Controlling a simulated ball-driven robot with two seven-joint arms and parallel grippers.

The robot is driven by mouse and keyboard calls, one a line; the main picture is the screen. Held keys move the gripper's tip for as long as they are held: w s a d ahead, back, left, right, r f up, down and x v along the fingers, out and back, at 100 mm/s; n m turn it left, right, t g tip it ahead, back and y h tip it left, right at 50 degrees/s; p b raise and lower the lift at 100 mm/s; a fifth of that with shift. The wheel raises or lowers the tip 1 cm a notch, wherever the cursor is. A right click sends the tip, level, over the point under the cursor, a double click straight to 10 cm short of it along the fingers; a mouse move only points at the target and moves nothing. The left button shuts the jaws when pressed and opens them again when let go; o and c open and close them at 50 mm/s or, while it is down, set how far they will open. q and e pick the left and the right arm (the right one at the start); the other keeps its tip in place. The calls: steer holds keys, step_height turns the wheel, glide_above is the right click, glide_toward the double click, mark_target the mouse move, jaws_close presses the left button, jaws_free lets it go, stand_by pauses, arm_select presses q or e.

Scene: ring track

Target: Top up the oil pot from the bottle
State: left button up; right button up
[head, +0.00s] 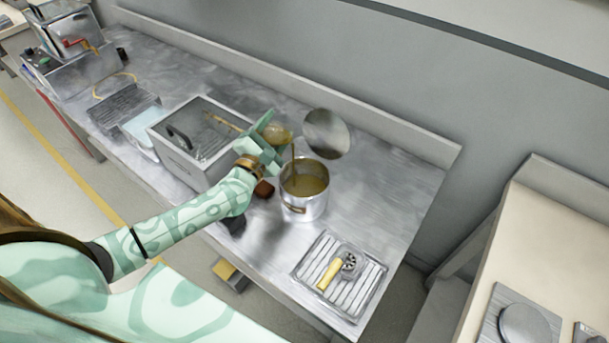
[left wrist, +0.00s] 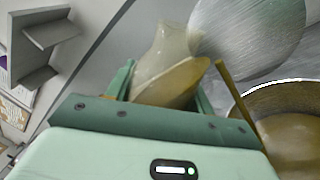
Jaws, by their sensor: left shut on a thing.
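My left gripper (head: 268,137) is shut on a clear bottle (head: 279,134) with yellow-brown oil in it. It holds the bottle tilted above the left rim of the steel pot (head: 303,208). In the left wrist view the bottle (left wrist: 166,58) sits between the fingers, its oil lying along the lower side. A thin brown stream (head: 293,158) runs down into the pot; it also shows in the left wrist view (left wrist: 232,88). The pot holds brown oil (head: 304,184), its surface below the rim. My right gripper is not in view.
A round metal lid (head: 326,134) is just behind the pot. A steel box with a clear cover (head: 193,150) stands to the left. A slatted tray (head: 355,295) with a yellow-handled tool (head: 334,272) lies in front. The bench right of the pot (head: 400,195) is clear.

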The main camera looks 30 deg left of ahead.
arm_select(q)
steer(key=shift+a+r+m+h+p, duration=0.1)
steer(key=shift+r+m+h+p, duration=0.35)
steer(key=shift+m, duration=0.65)
steer(key=shift+a+r+m+h+p, duration=0.1)
steer(key=shift+r+m, duration=0.55)
steer(key=shift+m, duration=0.45)
stand_by(1.7)
steer(key=shift+d+f, duration=0.1)
steer(key=shift+f, duration=0.15)
steer(key=shift+d+f+m+b, duration=0.25)
steer(key=shift+f+m+b, duration=0.25)
steer(key=shift+f+b, duration=0.1)
stand_by(0.4)
